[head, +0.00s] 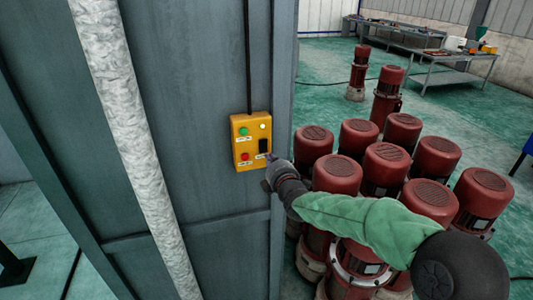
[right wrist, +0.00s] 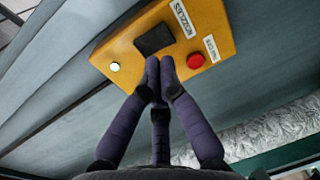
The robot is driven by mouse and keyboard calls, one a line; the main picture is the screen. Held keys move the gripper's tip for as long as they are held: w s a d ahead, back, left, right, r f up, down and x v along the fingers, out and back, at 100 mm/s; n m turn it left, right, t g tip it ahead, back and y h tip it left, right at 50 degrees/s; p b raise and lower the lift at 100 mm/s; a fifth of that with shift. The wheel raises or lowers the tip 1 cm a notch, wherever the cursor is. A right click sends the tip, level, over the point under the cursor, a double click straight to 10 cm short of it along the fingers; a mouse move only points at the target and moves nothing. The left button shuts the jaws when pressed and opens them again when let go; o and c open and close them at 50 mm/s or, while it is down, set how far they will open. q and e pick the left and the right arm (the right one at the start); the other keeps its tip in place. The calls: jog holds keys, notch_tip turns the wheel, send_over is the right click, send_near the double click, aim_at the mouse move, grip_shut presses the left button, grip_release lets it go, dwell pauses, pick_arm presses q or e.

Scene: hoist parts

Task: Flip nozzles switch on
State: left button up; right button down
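The yellow control box (head: 239,143) is fixed to the grey metal panel in the head view. A black rocker switch (head: 264,146) is on its right side; in the right wrist view the switch (right wrist: 153,39) sits beside a label that seems to read "NOZZLES". My right gripper (head: 269,160) is at the box's lower right edge. In the right wrist view its dark purple fingertips (right wrist: 160,64) are together, empty, right at the switch's edge; I cannot tell if they touch it. A pale lit lamp (head: 263,126) is above the switch. My left gripper is out of view.
A green button (head: 243,131) and a red button (head: 244,157) are on the box's left side. A pale wrapped pipe (head: 125,120) runs down the panel to the left. Several red motors (head: 386,165) stand close on the right, beneath my right arm.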

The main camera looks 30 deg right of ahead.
aim_at(264, 149)
jog(key=shift+x, duration=2.5)
